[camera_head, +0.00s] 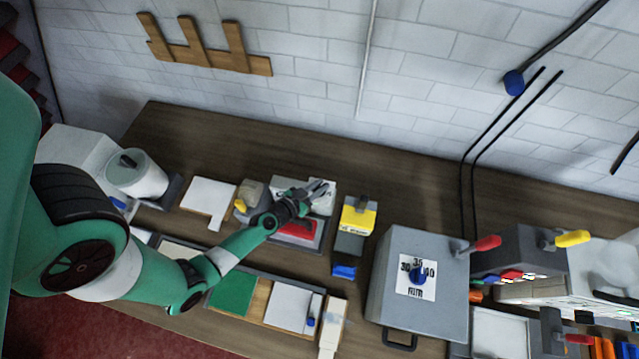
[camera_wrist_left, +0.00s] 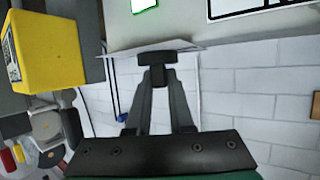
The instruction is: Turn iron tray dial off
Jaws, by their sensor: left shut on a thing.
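The grey iron tray (camera_head: 318,246) sits near the middle of the wooden bench in the head view, with a red item (camera_head: 297,229) on it. A pale plate (camera_head: 326,204) shows at its far right side. My left gripper (camera_head: 317,189) reaches over the tray's far part. In the left wrist view my left gripper (camera_wrist_left: 158,72) is shut on a small dark dial (camera_wrist_left: 157,57), in front of a pale surface. In the head view the gripper hides the dial, and its setting cannot be read. My right gripper is not in view.
A yellow-topped block (camera_head: 358,218) stands close to the right of the tray; its yellow part (camera_wrist_left: 48,50) also shows in the left wrist view. A grey box (camera_head: 440,300) with a blue knob stands further right. The bench behind the tray (camera_head: 270,140) is clear.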

